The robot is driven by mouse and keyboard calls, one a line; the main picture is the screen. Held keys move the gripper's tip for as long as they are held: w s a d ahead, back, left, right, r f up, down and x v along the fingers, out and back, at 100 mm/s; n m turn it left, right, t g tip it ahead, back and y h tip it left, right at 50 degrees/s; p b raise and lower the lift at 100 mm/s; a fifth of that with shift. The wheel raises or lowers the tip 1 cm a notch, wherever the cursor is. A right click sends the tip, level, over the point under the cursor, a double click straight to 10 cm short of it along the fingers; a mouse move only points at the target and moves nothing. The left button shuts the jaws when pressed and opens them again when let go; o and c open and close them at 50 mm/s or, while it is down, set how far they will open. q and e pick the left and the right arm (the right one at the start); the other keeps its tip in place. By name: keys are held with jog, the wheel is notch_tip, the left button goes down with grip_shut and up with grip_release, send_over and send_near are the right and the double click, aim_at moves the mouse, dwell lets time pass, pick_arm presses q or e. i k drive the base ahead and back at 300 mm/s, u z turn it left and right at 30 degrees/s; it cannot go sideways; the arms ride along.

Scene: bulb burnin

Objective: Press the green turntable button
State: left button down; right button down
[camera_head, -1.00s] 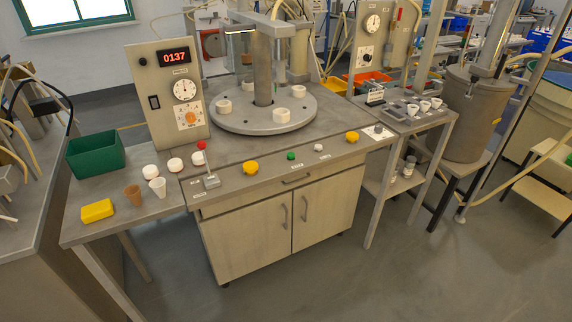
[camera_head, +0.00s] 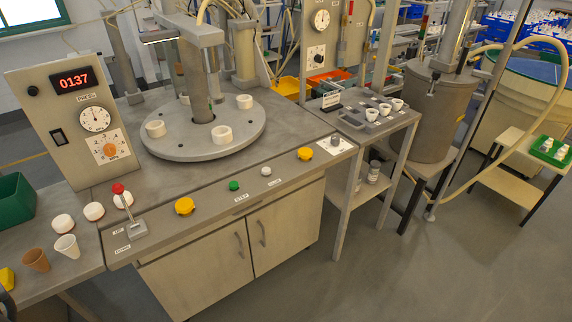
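The green turntable button (camera_head: 234,186) is a small round knob on the front ledge of the machine bench. A yellow knob (camera_head: 185,206) is to its left, and a white knob (camera_head: 266,171) and a second yellow knob (camera_head: 305,154) are to its right. The round grey turntable (camera_head: 190,146) lies behind the button, with several white ring-shaped pieces on it. Nothing covers the button. I see neither of my grippers clearly.
A red-tipped lever (camera_head: 130,213) stands on the ledge's left. Paper cups, white pieces and a green bin (camera_head: 14,201) are on the left table. A control box (camera_head: 75,128) reads 0137. A side table (camera_head: 375,129) holds white cups. The floor in front is clear.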

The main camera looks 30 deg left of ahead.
aim_at(234, 185)
jog(key=u, duration=0.1)
jog(key=i, duration=0.95)
jog(key=u, duration=1.1)
jog(key=i, duration=0.4)
jog(key=u, duration=0.3)
